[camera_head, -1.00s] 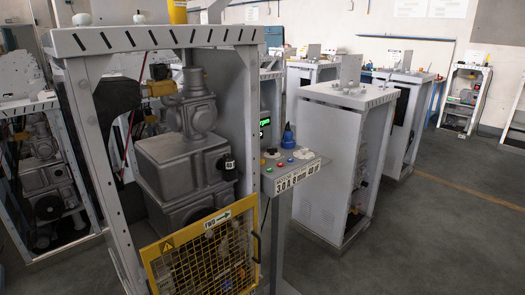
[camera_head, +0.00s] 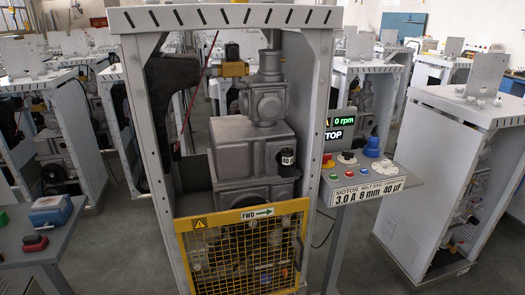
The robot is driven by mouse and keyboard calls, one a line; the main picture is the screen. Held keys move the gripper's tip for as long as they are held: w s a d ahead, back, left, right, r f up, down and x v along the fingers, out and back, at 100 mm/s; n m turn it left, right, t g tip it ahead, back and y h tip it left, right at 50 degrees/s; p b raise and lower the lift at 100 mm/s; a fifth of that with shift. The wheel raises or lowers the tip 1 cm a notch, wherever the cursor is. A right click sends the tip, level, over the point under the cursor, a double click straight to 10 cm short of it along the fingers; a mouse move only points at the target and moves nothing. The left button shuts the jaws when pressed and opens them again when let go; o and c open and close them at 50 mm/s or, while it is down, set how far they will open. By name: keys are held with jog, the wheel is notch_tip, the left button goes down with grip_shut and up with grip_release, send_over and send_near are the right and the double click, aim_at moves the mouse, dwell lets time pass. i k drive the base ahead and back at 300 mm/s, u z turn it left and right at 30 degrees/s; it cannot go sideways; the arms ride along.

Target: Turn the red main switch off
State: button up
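A small red part (camera_head: 328,163) shows at the left end of the control panel (camera_head: 375,184), on the right side of the nearest dispenser frame (camera_head: 226,19). It may be the red main switch, but it is too small to read its position. The display above shows "0 rpm" in green and what looks like "STOP" in white. My gripper is not in view.
A yellow mesh guard (camera_head: 245,250) marked FWD covers the frame's lower front. A blue object (camera_head: 371,148) stands at the panel's back. A grey cabinet (camera_head: 440,180) stands to the right, and a bench (camera_head: 40,256) with small devices is at left. Bare floor shows between panel and cabinet.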

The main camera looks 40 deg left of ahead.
aim_at(326, 158)
jog(key=u, duration=0.65)
jog(key=i, duration=0.65)
jog(key=z, duration=0.85)
jog(key=i, duration=1.2)
jog(key=u, duration=3.05)
